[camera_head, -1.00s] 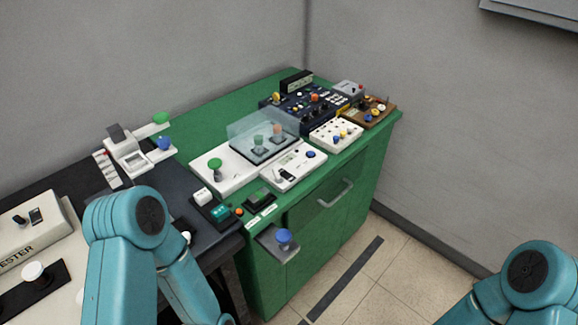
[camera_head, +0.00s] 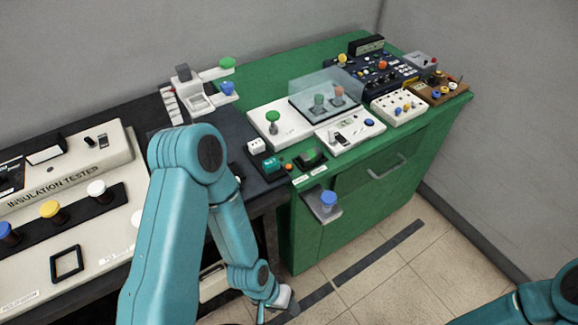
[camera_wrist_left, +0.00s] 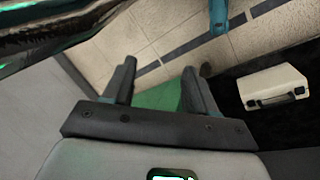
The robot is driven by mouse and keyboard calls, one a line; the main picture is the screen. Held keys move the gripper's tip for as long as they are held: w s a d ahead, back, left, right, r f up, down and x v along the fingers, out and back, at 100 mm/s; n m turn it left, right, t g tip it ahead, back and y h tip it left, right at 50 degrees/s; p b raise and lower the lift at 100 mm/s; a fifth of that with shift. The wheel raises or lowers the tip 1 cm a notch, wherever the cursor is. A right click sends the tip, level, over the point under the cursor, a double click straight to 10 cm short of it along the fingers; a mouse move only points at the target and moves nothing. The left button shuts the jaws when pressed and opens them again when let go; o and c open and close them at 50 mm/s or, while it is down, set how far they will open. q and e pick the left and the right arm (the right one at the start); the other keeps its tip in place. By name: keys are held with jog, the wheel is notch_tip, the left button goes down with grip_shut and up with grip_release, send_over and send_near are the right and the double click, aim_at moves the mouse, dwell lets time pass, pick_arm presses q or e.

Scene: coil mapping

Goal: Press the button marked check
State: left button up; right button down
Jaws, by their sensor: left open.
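No button's marking reads clearly as check. Candidates in the head view are a blue knob (camera_head: 328,199) on a grey bracket at the green cabinet's front, a green knob (camera_head: 272,117) on a white panel, a blue button (camera_head: 369,123) on a white device, and white (camera_head: 96,188) and yellow (camera_head: 51,209) buttons on the insulation tester. My left gripper (camera_wrist_left: 159,68) is open and empty, pointing down towards the floor, below bench height. Its end is partly cut off at the head view's bottom edge. My right gripper is out of view; only a teal arm part shows at lower right.
The green cabinet (camera_head: 345,215) stands right of the dark bench. The insulation tester (camera_head: 78,172) lies at left. A clear cover (camera_head: 341,84) stands over two knobs. A pale case (camera_wrist_left: 272,88) sits low at right in the wrist view. Tiled floor in front is open.

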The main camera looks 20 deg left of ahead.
pick_arm(q)
grip_shut()
dwell(1.6)
